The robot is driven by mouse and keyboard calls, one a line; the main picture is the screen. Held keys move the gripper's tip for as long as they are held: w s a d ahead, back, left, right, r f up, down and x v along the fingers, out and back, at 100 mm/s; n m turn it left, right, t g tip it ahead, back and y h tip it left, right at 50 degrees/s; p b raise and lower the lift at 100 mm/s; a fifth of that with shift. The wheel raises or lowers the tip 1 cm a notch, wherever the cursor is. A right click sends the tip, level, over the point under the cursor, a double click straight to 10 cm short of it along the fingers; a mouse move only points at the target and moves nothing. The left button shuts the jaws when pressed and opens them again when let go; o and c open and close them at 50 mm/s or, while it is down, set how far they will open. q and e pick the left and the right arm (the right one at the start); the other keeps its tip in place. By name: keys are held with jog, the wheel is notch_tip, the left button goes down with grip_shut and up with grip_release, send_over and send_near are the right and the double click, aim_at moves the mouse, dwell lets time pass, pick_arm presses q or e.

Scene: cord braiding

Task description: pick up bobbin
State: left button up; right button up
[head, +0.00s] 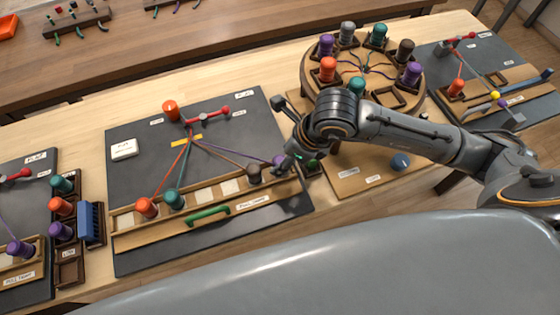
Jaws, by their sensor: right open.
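On the middle dark board (132,255), a wooden rack along the front holds an orange bobbin (146,207), a teal bobbin (174,198), a brown bobbin (254,173) and a purple bobbin (279,160). Cords run from them up to a red-ended bar (207,116). My left gripper is out of view.
A round wooden stand (313,84) with several bobbins is behind my right arm. A green handle (208,216) lies in front of the rack. More bobbins stand on the left beside a blue comb-like piece (91,222). A blue knob (400,161) is on the right.

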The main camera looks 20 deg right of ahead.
aim_at(281, 160)
jog(key=x, duration=0.3)
jog(key=shift+a+f, duration=0.1)
jog(key=shift+c, duration=0.5)
grip_shut()
